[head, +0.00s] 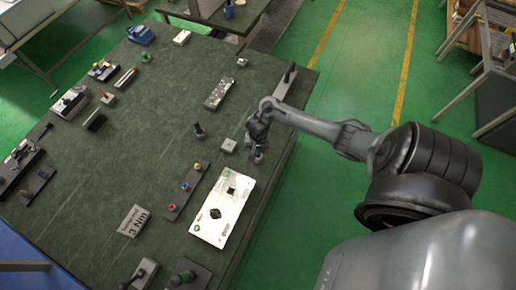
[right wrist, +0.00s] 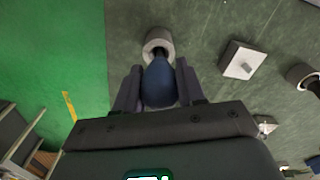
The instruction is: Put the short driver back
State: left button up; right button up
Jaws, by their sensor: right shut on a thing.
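The driver in my right gripper has a dark blue handle (right wrist: 158,84). My right gripper (head: 257,146) is over the right side of the green table, beside the white plate's upper end. Its two fingers (right wrist: 157,88) are shut around the blue handle in the right wrist view. A light grey round holder (right wrist: 157,40) shows just past the handle; I cannot tell whether the driver sits in it or above it. My left gripper is not in view.
A small square block (head: 229,146) with a stud stands just left of the gripper. A dark upright tool in a round base (head: 199,131) is farther left. The white plate (head: 224,208) and a strip with coloured knobs (head: 185,188) lie nearer. The table's right edge is close.

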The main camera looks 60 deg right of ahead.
jog(key=shift+f, duration=1.3)
jog(key=o, duration=1.1)
jog(key=shift+f, duration=0.1)
